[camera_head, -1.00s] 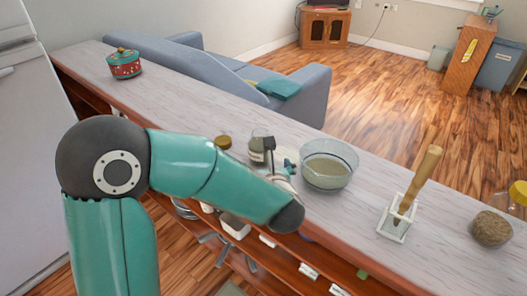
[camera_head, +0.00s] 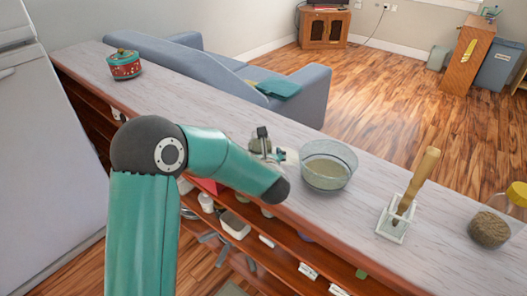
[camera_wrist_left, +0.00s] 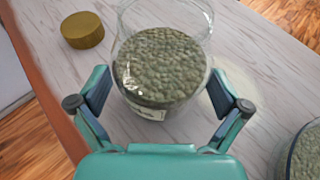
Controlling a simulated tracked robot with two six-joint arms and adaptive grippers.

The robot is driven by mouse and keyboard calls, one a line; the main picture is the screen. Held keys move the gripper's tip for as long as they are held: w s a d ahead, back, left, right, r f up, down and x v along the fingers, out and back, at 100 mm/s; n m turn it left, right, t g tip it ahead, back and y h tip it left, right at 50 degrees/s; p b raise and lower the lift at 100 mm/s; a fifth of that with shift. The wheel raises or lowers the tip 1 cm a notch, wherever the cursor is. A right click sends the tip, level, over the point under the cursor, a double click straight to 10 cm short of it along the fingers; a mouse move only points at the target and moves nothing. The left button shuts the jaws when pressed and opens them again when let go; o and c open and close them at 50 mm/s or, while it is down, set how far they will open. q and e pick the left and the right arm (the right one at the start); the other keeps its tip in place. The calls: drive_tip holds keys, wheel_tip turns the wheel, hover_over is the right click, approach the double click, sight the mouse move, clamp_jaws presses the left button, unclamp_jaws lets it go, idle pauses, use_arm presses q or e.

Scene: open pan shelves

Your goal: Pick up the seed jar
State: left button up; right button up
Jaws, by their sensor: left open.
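The glass jar of green seeds (camera_wrist_left: 160,68) is open at the top and has a pale label low on its side. In the wrist view it stands on the counter between the spread fingers of my left gripper (camera_wrist_left: 158,88), with gaps beside both fingers. In the head view the left gripper (camera_head: 266,150) is at the jar (camera_head: 256,143) and partly covers it. The gripper is open and holds nothing. A round gold lid (camera_wrist_left: 82,30) lies on the counter to the jar's left; my arm hides it in the head view. My right gripper is not in view.
A glass bowl of grain (camera_head: 326,165) is close on the right of the jar. Further right are a white holder with a wooden-handled tool (camera_head: 397,220) and a yellow-lidded jar (camera_head: 490,230). Open shelves lie below.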

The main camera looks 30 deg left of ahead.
use_arm(q)
drive_tip(key=c, duration=1.6)
drive_tip(key=shift+o, duration=0.2)
drive_tip(key=shift+r, duration=0.1)
drive_tip(key=shift+r, duration=0.1)
wheel_tip(320, 180, up, 20)
drive_tip(key=p, duration=0.3)
drive_tip(key=shift+p, duration=0.4)
drive_tip(key=o, duration=0.8)
drive_tip(key=c, duration=1.1)
